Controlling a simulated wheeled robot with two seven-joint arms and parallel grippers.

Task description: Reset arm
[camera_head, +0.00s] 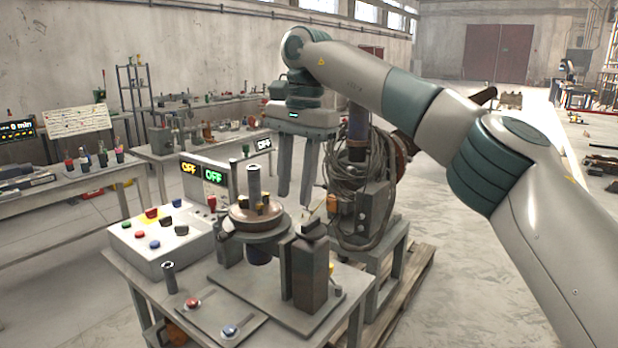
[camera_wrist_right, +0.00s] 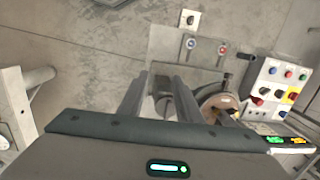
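My right arm reaches in from the right in the head view. Its gripper (camera_head: 295,200) points down, with a gap between its two long grey fingers and nothing seen between them. It appears just behind the round brown turntable (camera_head: 258,221) and the dark metal block (camera_head: 306,270); the exact height above the bench is hard to tell. In the right wrist view the gripper (camera_wrist_right: 164,78) also shows spread fingers, with the turntable (camera_wrist_right: 218,104) to their right. My left gripper is in neither view.
A white control box (camera_head: 160,240) with coloured buttons stands on the bench's left, near displays reading OFF (camera_head: 201,172). A plate with red and blue buttons (camera_head: 222,313) lies in front. A cable-wrapped machine (camera_head: 360,190) stands behind the gripper. Open floor lies right.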

